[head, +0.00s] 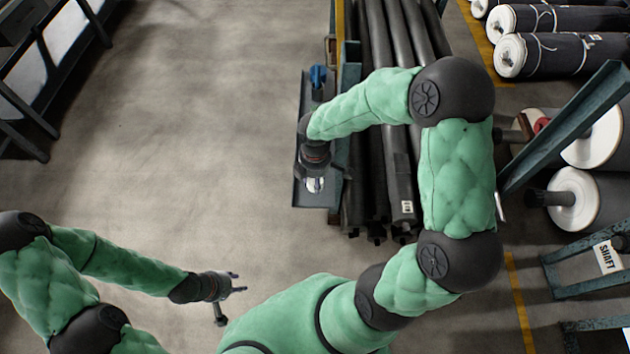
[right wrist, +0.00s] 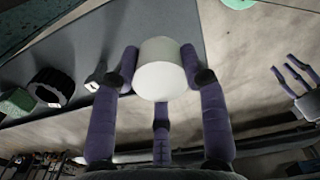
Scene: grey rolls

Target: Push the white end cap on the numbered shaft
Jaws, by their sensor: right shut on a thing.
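My right gripper (head: 314,183) is at the grey tray beside the rack. In the right wrist view its purple fingers (right wrist: 160,85) are shut on the white end cap (right wrist: 160,70), a short white cylinder. The cap (head: 315,185) shows only in part in the head view. Several long dark shafts (head: 378,120) lie side by side to the right of it. One shaft (head: 404,185) has a small white label near its near end; I cannot read a number on it. My left gripper (head: 236,283) is open and empty over the floor at the lower left; it also shows in the right wrist view (right wrist: 296,88).
The grey tray (head: 304,196) holds a blue object (head: 318,76) at its far end. White-ended rolls (head: 572,200) and teal frames (head: 560,135) stand at the right, with a SHAFT sign (head: 607,257). A dark rack (head: 50,50) is at upper left. The floor (head: 180,150) between is clear.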

